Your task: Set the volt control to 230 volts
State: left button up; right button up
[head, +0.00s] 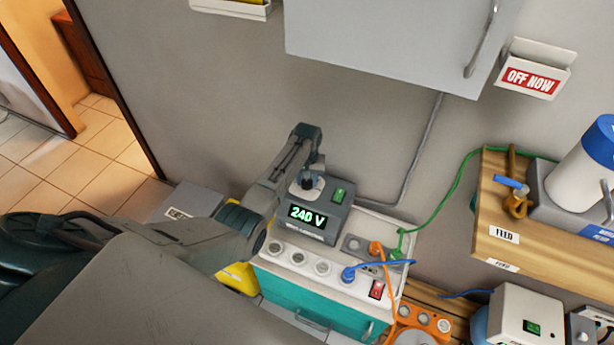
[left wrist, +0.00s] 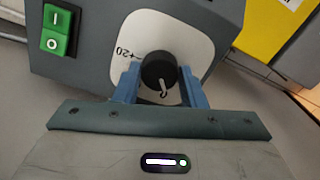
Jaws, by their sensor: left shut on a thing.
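The volt control unit (head: 315,218) is a grey box on a white socket panel, and its green display (head: 307,217) reads 240 V. Its black knob (left wrist: 158,72) sits on a white dial plate (left wrist: 185,35) marked "+20" and "0" in the left wrist view. The white pointer line on the knob points toward the "0" side. My left gripper (left wrist: 160,82) has its blue fingers on either side of the knob and is shut on it. In the head view my left gripper (head: 307,182) is over the box's top. My right gripper is not in view.
A green rocker switch (head: 339,195) is beside the knob on the box. The white socket panel (head: 335,260) below carries blue, orange and green plugs and a red switch (head: 377,289). A wooden shelf (head: 490,225) stands at right, and a wall cabinet (head: 385,40) hangs above.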

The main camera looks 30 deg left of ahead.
pick_arm(q)
jog(key=shift+r+n+p, duration=0.25)
jog(key=shift+n+p, duration=0.1)
jog(key=shift+n, duration=0.05)
jog(key=shift+n+p, duration=0.35)
jog(key=shift+n, duration=0.15)
jog(key=n+p, duration=0.2)
jog(key=n, duration=0.1)
jog(key=shift+f+n, duration=0.1)
jog(key=shift+n, duration=0.2)
jog(key=n+p, duration=0.1)
jog(key=n, duration=0.2)
jog(key=shift+f+n+p, duration=0.1)
jog(key=shift+n+p, duration=0.2)
jog(key=shift+n, duration=0.3)
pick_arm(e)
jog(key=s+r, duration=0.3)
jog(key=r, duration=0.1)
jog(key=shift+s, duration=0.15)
pick_arm(q)
jog(key=o, duration=1)
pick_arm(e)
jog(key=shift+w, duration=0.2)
